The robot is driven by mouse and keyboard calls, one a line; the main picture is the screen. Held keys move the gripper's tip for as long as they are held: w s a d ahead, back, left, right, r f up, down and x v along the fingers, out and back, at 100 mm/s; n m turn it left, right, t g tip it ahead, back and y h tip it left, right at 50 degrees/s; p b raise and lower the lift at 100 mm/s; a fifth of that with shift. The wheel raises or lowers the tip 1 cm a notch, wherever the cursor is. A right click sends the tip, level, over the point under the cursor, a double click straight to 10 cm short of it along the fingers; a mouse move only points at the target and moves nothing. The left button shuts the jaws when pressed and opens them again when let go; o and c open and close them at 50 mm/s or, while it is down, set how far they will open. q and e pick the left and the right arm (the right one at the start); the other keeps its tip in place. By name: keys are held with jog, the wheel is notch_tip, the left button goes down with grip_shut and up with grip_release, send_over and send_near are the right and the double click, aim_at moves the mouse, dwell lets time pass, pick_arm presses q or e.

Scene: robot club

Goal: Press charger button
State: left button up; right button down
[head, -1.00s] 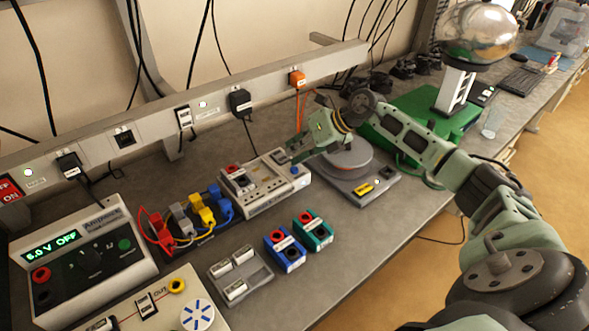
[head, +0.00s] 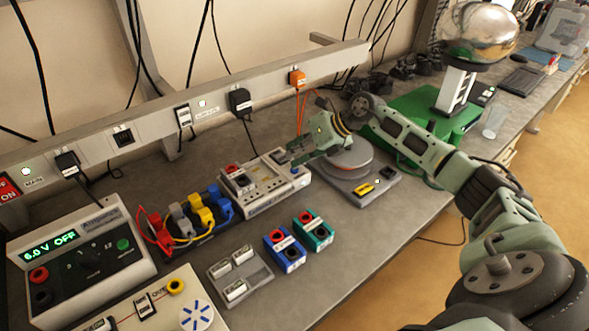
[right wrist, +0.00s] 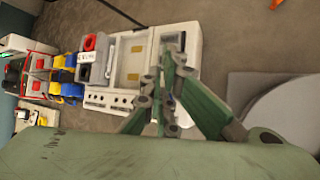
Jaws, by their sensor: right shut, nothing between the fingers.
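The charger (head: 262,205) is a white box with dark slots on top and a red and a black socket block at its left end. It lies on the grey bench in the middle of the head view. It also shows in the right wrist view (right wrist: 112,102). My right gripper (head: 286,158) is shut and empty, with its fingertips over the charger's right end. In the right wrist view its fingers (right wrist: 168,82) cover part of that end. I cannot tell whether they touch it. A small blue button (head: 295,170) shows just below the fingers. My left gripper is out of view.
A round grey plate on a base (head: 362,188) stands close right of the charger. Coloured plugs (head: 185,222) are at its left. Blue (head: 284,252) and green (head: 314,231) socket blocks lie in front. A power supply (head: 85,255) reads 6.0 V OFF.

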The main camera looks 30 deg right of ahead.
jog(key=shift+f, duration=0.15)
dwell(0.4)
jog(key=shift+r+p, duration=0.5)
jog(key=shift+r, duration=0.3)
jog(key=shift+r, duration=0.1)
notch_tip(320, 180, up, 5)
jog(key=p, duration=0.3)
dwell(0.3)
